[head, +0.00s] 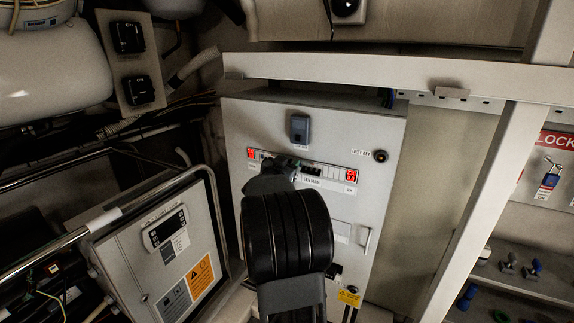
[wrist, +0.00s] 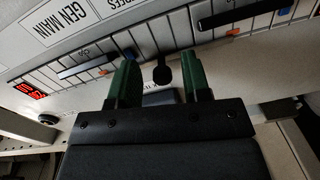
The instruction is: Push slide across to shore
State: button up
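A light grey panel face (head: 310,225) carries a pale horizontal slide strip (head: 325,170) with dark slots and a "GEN MAIN" label below it. My gripper (head: 280,168) is in front of the strip's left part and hides some of it. In the wrist view my gripper (wrist: 162,78) has two green fingers set apart. A small black knob (wrist: 162,72) shows between them, with a gap on each side. I cannot read a shore label.
Red displays stand at the strip's left (head: 251,153) and right (head: 352,176) ends. A blue-grey device (head: 299,129) sits above the strip and a round dark button (head: 380,156) at upper right. A handle (head: 366,240) sticks out lower right. A metal rail (head: 110,220) and control box (head: 165,255) stand left.

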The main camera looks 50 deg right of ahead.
jog(key=b+v, duration=0.2)
jog(key=v, duration=1.1)
jog(key=shift+a, duration=0.4)
jog(key=shift+s, duration=0.1)
